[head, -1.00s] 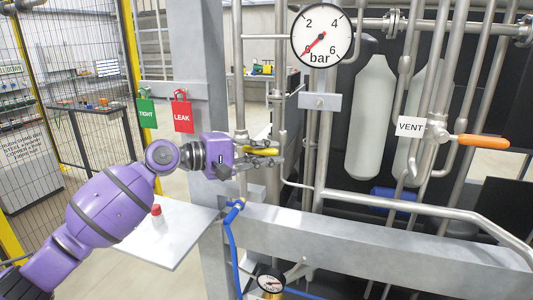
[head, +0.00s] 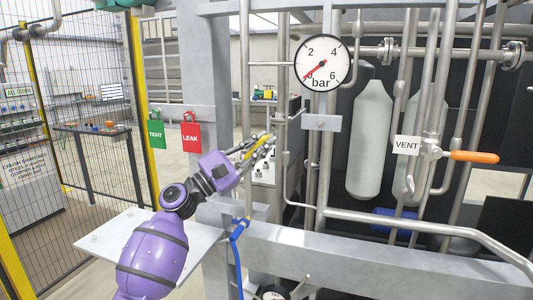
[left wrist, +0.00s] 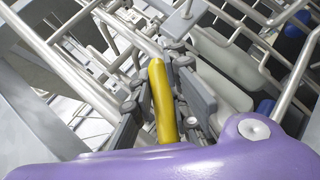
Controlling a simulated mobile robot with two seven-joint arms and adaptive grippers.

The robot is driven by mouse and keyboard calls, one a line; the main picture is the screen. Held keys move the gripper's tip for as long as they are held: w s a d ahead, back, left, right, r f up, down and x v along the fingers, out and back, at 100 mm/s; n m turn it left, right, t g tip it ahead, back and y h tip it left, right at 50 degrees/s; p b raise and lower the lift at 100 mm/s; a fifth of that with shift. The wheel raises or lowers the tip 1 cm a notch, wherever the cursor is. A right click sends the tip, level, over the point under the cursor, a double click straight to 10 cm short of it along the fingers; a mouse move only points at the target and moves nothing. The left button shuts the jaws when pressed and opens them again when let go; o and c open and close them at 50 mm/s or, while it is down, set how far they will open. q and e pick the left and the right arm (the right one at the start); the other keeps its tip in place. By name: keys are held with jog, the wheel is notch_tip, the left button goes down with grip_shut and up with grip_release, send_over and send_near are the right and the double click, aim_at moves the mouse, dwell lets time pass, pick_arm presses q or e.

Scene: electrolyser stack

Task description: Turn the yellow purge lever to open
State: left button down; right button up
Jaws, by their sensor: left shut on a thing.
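The yellow purge lever (head: 257,147) is on a thin vertical pipe left of the gauge and slopes up to the right in the head view. My left gripper (head: 262,149) is shut on it, with the fingers on both sides of the handle. In the left wrist view the yellow lever (left wrist: 162,102) lies between the dark fingers of my gripper (left wrist: 168,75). The fingers partly hide the lever and its pivot. My right gripper is not in view.
A bar gauge (head: 322,63) reads near zero. An orange-handled valve (head: 474,156) sits beside a VENT label (head: 407,145). Green TIGHT (head: 156,130) and red LEAK (head: 191,132) tags hang at left. A grey beam (head: 380,250) and a shelf (head: 105,238) lie below.

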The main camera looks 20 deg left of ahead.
pick_arm(q)
jog(key=n+t, duration=0.1)
jog(key=a+n+t+y, duration=0.1)
jog(key=shift+a+r+n, duration=0.1)
jog(key=shift+r+n, duration=0.25)
jog(key=shift+n, duration=0.05)
jog(key=n+t, duration=0.1)
jog(key=a+n+t+y, duration=0.1)
jog(key=n, duration=0.1)
jog(key=a+r+n+t+y, duration=0.1)
jog(key=shift+w+b, duration=0.1)
jog(key=shift+b, duration=0.25)
jog(key=shift+a+r+n+t+y+b, duration=0.1)
jog(key=shift+a+n+t+y, duration=0.5)
jog(key=shift+n+y, duration=0.7)
jog(key=shift+a+r+n+t+y+b, duration=0.15)
jog(key=shift+a+n+t+y, duration=0.25)
jog(key=shift+n+t+y, duration=0.9)
jog(key=shift+a+f+n+t+y+b, duration=0.15)
jog(key=shift+a+n+y, duration=0.55)
jog(key=shift+n, duration=1.1)
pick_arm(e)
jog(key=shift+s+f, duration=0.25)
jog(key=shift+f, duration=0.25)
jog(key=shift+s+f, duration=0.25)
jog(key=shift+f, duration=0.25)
pick_arm(q)
jog(key=shift+d+r, duration=0.15)
jog(key=c, duration=1.7)
grip_release()
